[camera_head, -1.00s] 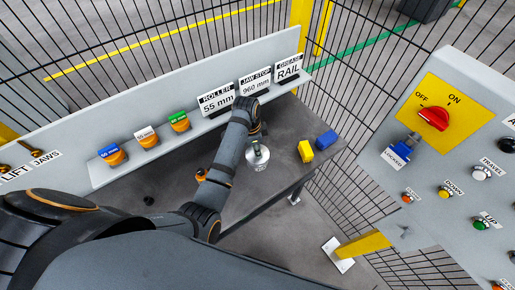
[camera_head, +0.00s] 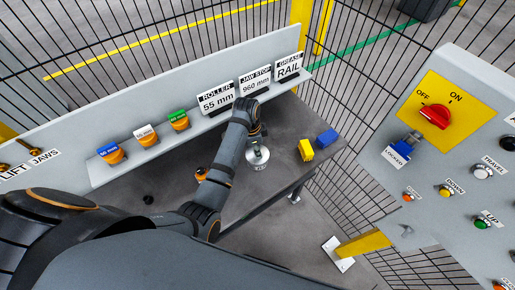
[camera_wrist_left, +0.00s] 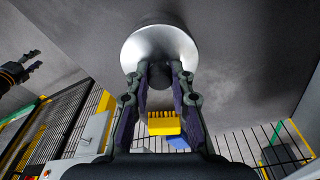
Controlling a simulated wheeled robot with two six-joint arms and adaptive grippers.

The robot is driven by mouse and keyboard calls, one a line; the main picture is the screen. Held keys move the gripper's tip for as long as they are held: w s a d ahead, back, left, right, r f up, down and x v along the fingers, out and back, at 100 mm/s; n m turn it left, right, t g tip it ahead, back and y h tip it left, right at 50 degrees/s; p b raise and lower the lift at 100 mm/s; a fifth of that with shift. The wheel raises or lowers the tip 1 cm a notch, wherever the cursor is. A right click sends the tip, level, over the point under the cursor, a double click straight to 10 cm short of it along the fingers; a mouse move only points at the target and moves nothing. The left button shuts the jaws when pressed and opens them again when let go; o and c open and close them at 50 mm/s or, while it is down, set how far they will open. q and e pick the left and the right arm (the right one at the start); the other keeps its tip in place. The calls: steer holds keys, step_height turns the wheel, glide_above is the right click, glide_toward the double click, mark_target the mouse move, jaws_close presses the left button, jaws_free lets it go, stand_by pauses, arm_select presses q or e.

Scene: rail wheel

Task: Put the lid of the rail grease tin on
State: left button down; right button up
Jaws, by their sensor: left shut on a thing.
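The silver round grease tin (camera_head: 258,160) stands on the dark bench, with a label low on its front. My left gripper (camera_head: 255,137) is directly above it, pointing down. In the left wrist view the left fingers (camera_wrist_left: 160,72) are shut at the near side of a silver disc (camera_wrist_left: 145,45), which I take for the lid. The held part is mostly hidden between the fingers. I cannot tell whether the lid touches the tin or is seated. My right gripper (camera_wrist_left: 38,61) shows at the left of the wrist view, empty, its fingers apart.
Signs for roller, jaw stop and grease (camera_head: 288,66) stand on the ledge behind. Orange rollers (camera_head: 147,136) line the ledge at left. A control panel (camera_head: 450,160) is at right.

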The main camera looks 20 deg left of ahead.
arm_select(q)
steer(key=shift+f, duration=0.45)
steer(key=c, duration=1.1)
jaws_free()
steer(key=r, duration=0.5)
steer(key=a+r, duration=0.1)
steer(key=r, duration=0.1)
steer(key=shift+s+r, duration=0.25)
